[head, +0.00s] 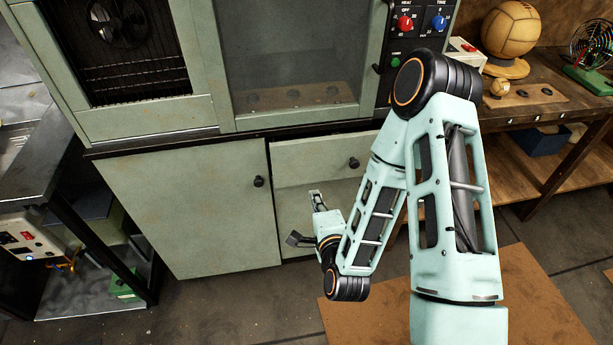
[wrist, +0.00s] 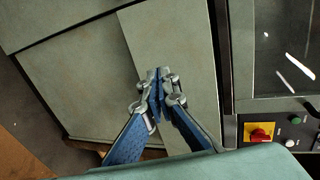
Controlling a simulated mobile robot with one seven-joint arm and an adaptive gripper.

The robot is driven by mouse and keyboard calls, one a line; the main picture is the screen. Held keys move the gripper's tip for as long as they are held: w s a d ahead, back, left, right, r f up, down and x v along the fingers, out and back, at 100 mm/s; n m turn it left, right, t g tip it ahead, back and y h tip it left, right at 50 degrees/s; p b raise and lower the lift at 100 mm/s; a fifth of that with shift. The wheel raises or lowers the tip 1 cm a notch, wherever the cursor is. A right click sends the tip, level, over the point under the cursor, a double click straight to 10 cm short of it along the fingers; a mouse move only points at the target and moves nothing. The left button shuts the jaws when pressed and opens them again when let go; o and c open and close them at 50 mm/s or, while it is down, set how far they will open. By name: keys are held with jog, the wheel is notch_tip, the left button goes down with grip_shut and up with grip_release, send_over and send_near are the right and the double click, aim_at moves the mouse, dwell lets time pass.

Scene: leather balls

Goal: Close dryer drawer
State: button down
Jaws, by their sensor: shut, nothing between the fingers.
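The dryer drawer (head: 305,162) is a pale green panel with a round black knob (head: 354,163), under the dryer's window at the right of the cabinet. I cannot tell how far it stands out from the cabinet. My gripper (head: 314,196) is low in front of the cabinet, below the drawer front in the head view, partly hidden by my own wrist. In the wrist view my gripper (wrist: 158,74) has its fingertips together, empty, with the drawer panel (wrist: 185,50) behind them. Whether they touch it is unclear. The knob does not show in the wrist view.
A cabinet door (head: 190,205) with a black knob is left of the drawer. A dark metal table (head: 50,150) stands at the left. A wooden bench (head: 550,105) with a leather ball (head: 512,30) is at the right. A brown mat (head: 535,300) lies on the floor.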

jog(key=w+b, duration=0.1)
jog(key=b, duration=0.2)
send_near(305, 163)
jog(key=w+f, duration=0.1)
jog(key=w+a+f, duration=0.1)
jog(key=w, duration=0.1)
jog(key=w+f, duration=0.1)
jog(key=shift+w+a, duration=0.2)
jog(key=shift+w, duration=0.2)
jog(key=shift+w+a+f, duration=0.1)
jog(key=shift+w+a, duration=0.1)
jog(key=shift+w, duration=0.35)
jog(key=w+b, duration=0.1)
jog(key=w, duration=0.1)
jog(key=w+a, duration=0.1)
jog(key=w, duration=0.1)
jog(key=shift+f+b, duration=0.1)
jog(key=shift+b, duration=0.3)
jog(key=shift+w+a, duration=0.1)
jog(key=shift+w, duration=0.2)
jog(key=shift+r, duration=0.2)
jog(key=shift+f, duration=0.1)
